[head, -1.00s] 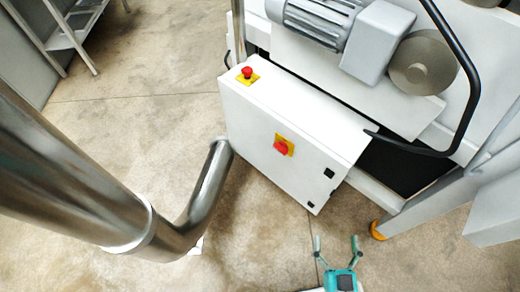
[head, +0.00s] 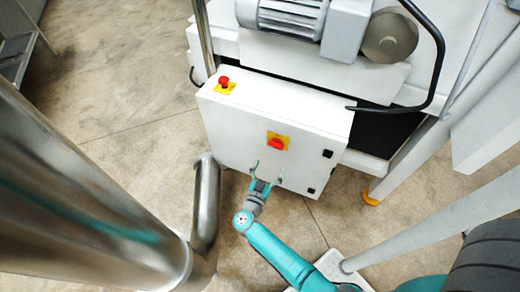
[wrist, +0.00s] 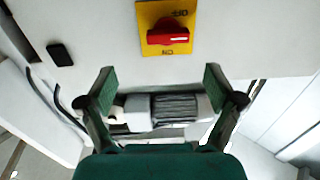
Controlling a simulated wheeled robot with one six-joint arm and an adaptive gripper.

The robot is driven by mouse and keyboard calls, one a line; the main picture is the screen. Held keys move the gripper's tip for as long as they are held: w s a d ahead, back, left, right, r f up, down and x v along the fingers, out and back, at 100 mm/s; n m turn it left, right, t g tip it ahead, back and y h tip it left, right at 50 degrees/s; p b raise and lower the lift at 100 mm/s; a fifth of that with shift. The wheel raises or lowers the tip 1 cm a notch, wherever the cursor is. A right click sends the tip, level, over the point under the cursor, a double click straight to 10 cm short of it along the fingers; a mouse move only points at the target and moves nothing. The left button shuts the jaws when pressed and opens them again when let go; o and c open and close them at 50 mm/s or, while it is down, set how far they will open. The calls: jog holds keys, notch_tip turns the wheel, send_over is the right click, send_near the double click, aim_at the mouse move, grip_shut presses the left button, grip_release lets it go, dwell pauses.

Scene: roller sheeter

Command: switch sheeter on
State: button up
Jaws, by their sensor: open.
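The sheeter's white control box (head: 228,135) carries a red rotary switch (head: 277,143) on a yellow plate on its front face. In the wrist view the red switch knob (wrist: 168,37) lies crosswise on the yellow plate (wrist: 150,14), which bears OFF and ON lettering. A red push button (head: 224,82) on a yellow base sits on the box's top. My gripper (head: 266,172) is open and empty, in front of the box and just below the switch in the head view. In the wrist view its fingers (wrist: 160,82) are spread apart, with the switch beyond them.
A thick metal pipe (head: 205,200) stands left of the box. The sheeter's motor (head: 292,18) and a black curved handle (head: 437,60) are behind and above. A grey leg (head: 405,165) with an orange foot stands at right. Floor in front of the box is partly clear.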

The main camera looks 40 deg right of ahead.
aim_at(275, 146)
jog(key=shift+g, duration=0.3)
jog(key=x, duration=0.7)
jog(key=w+x, duration=0.1)
jog(key=x, duration=0.2)
jog(key=shift+w+f, duration=0.15)
jog(key=shift+w, duration=0.15)
jog(key=c, duration=1.2)
